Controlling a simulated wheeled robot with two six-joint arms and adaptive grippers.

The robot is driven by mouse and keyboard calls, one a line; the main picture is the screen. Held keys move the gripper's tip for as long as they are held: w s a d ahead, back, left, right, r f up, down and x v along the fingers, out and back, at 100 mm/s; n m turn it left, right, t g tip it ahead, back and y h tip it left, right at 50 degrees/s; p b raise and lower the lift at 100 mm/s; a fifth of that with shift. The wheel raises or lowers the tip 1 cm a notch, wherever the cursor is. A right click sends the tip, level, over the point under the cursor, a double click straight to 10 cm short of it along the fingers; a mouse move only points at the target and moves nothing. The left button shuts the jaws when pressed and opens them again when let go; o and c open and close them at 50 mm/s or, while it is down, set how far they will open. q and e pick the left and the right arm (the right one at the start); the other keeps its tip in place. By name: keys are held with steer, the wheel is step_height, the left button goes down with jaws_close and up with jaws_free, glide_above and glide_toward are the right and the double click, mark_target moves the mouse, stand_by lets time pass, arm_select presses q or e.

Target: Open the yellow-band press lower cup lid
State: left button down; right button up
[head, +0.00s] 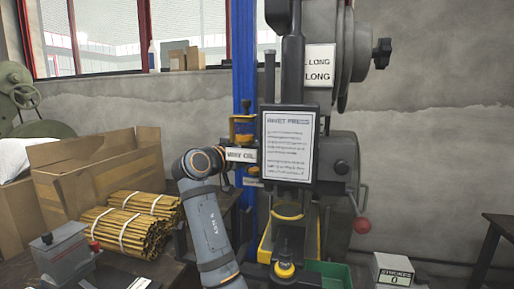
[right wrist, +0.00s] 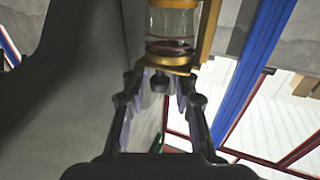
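In the right wrist view a clear glass cup (right wrist: 172,25) has yellow-gold bands and dark reddish contents at one end. A gold lid (right wrist: 166,62) closes the end facing my gripper, with a small dark knob (right wrist: 160,83) on it. My right gripper (right wrist: 161,97) is open, with its fingers on either side of the knob; I cannot tell whether they touch it. In the head view an arm of mine reaches up to the press (head: 288,93), and its gripper is hidden there. A yellow fitting (head: 242,122) shows beside the sign. My left gripper is not in view.
The press's printed sign (head: 289,146) and a blue column (head: 244,60) stand close to the arm. A red-knobbed lever (head: 362,225) is at right. Bundled rods (head: 130,222) and a cardboard box (head: 90,170) crowd the left. A green bin (head: 330,273) sits below.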

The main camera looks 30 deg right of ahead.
jaws_close()
steer(key=shift+d+t, duration=0.15)
steer(key=shift+t, duration=0.15)
steer(key=shift+n+t+y, duration=0.3)
steer(key=shift+n+t, duration=0.1)
steer(key=shift+n, duration=0.1)
steer(key=shift+w+n+t, duration=0.1)
steer(key=shift+n+t, duration=0.2)
steer(key=shift+t, duration=0.1)
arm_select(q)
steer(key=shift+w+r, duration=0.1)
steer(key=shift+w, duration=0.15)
arm_select(e)
steer(key=shift+o, duration=1.9)
jaws_free()
